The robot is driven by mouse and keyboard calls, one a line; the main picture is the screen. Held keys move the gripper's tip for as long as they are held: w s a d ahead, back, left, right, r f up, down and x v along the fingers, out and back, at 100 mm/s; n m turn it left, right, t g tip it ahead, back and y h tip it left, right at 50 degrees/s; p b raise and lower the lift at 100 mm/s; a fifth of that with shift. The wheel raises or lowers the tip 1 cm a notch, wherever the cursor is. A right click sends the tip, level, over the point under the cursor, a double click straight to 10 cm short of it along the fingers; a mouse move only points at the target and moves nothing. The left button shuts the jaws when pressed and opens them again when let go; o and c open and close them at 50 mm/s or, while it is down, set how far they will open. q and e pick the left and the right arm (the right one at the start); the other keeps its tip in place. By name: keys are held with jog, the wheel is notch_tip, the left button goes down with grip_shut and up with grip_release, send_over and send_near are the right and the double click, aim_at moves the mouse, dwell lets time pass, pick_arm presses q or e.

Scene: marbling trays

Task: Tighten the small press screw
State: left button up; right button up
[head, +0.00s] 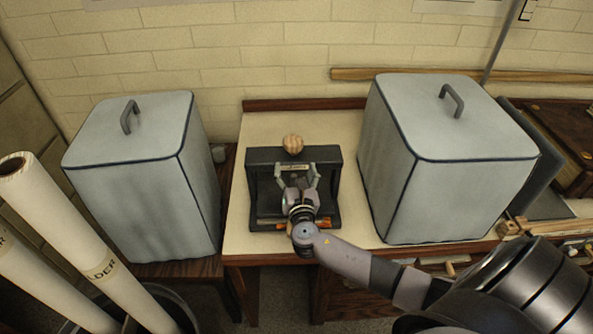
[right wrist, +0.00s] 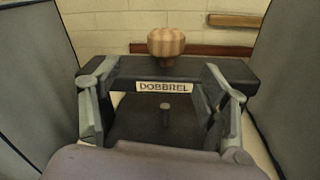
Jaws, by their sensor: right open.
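The small press (head: 262,157) is a dark frame with a crossbeam and base on the pale table. Its screw has a ribbed wooden knob (head: 292,144) on top of the crossbeam; the knob also shows in the right wrist view (right wrist: 166,43). A "DOBBREL" label (right wrist: 165,86) is on the beam's front, with a short grey pin (right wrist: 164,115) below it. My right gripper (head: 298,176) is open and empty in front of the press, its fingers either side of the label, below the knob. It hides part of the base. My left gripper is not in view.
Large grey covered boxes stand left (head: 135,190) and right (head: 440,170) of the press, leaving a narrow gap. Paper rolls (head: 90,255) stand at the front left. The pale tabletop (head: 245,200) is bare beside the press. A brick wall is behind.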

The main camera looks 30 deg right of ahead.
jog(key=a+f+m+b, duration=0.2)
jog(key=a+m+b, duration=0.1)
jog(key=m, duration=0.5)
jog(key=m+b, duration=0.9)
jog(key=m, duration=1.6)
send_near(293, 138)
jog(key=p+x, duration=0.1)
jog(key=x, duration=0.1)
jog(key=p+x, duration=0.1)
jog(key=x, duration=0.2)
jog(key=f+p+x, duration=0.1)
jog(key=x, duration=0.2)
jog(key=shift+w+d, duration=0.15)
jog(key=shift+x, duration=0.8)
jog(key=shift+c, duration=0.5)
